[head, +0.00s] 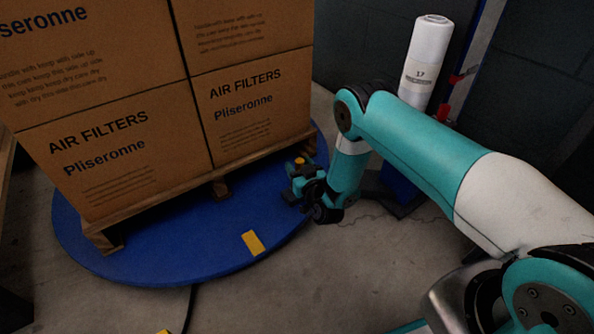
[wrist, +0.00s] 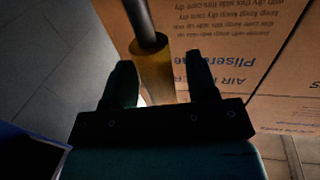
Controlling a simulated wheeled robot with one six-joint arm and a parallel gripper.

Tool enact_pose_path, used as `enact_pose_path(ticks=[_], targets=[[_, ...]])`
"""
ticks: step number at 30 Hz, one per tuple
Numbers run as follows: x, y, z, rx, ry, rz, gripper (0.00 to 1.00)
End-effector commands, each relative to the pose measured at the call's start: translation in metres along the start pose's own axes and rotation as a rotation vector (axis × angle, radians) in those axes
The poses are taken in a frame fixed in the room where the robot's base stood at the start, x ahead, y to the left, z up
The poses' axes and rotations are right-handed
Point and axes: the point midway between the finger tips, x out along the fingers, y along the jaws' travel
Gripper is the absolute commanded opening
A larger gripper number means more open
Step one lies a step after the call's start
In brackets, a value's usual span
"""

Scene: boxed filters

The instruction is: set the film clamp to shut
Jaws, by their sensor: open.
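A dark rod with a yellow-brown end piece (wrist: 153,72) comes down from the top of the wrist view and looks like the film clamp's lever. My gripper (wrist: 163,62) is open, with one finger on each side of that end piece. A gap shows between the end piece and the right finger. In the head view my gripper (head: 300,178) is low beside the pallet's right corner, with a small orange-yellow piece (head: 299,161) at it. The clamp's body and its setting cannot be made out.
Stacked air filter boxes (head: 140,150) stand on a wooden pallet (head: 160,209) on a blue turntable (head: 195,262) with a yellow mark (head: 253,242). A white film roll (head: 428,50) stands behind my arm, beside a post with red parts (head: 456,79).

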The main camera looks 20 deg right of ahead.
Motion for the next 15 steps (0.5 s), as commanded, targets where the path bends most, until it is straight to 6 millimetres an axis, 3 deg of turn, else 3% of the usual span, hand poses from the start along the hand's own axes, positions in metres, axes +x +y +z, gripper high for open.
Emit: enact_pose_path(ticks=[5, 14, 15], targets=[[0.0124, -0.0004, 0.0004, 0.0, 0.004, -0.003, 0.53], [0.0142, -0.0007, -0.0017, -0.001, 0.003, -0.005, 0.53], [0.0142, -0.0007, -0.0016, -0.001, 0.003, -0.005, 0.48]])
